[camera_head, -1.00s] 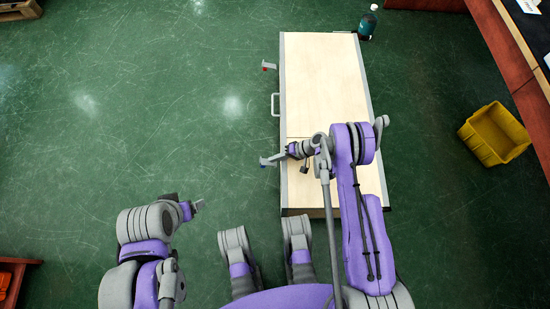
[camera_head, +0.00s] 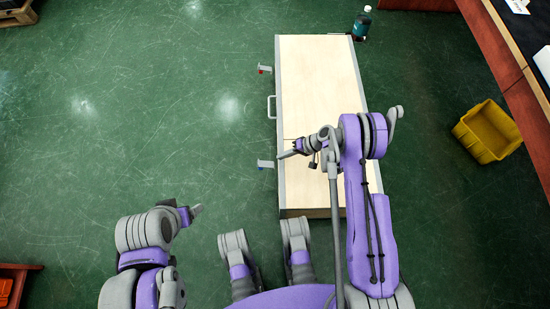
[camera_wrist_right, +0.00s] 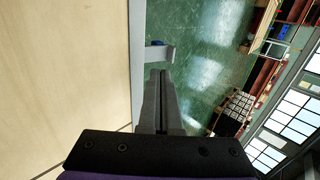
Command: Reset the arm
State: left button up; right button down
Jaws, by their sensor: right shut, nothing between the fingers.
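My right arm reaches over the near part of a long, light wood-topped conveyor table (camera_head: 320,85). My right gripper (camera_head: 284,156) is shut and empty, pointing left over the table's left edge. In the right wrist view its two fingers (camera_wrist_right: 162,90) lie together, with the pale wood top (camera_wrist_right: 65,70) to the left and a grey bracket with a blue part (camera_wrist_right: 159,52) just beyond the tips. My left gripper (camera_head: 196,210) is low over the green floor at the left; its fingers are too small to tell open from shut.
Two small brackets stick out from the table's left side, one with a red part (camera_head: 265,70), one with a blue part (camera_head: 265,164). A white handle (camera_head: 271,107) sits between them. A dark bottle (camera_head: 362,22) stands at the far right corner. A yellow bin (camera_head: 487,132) is at right.

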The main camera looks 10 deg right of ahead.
jog(key=shift+p+v, duration=0.3)
jog(key=shift+v, duration=1.75)
jog(key=shift+r, duration=0.1)
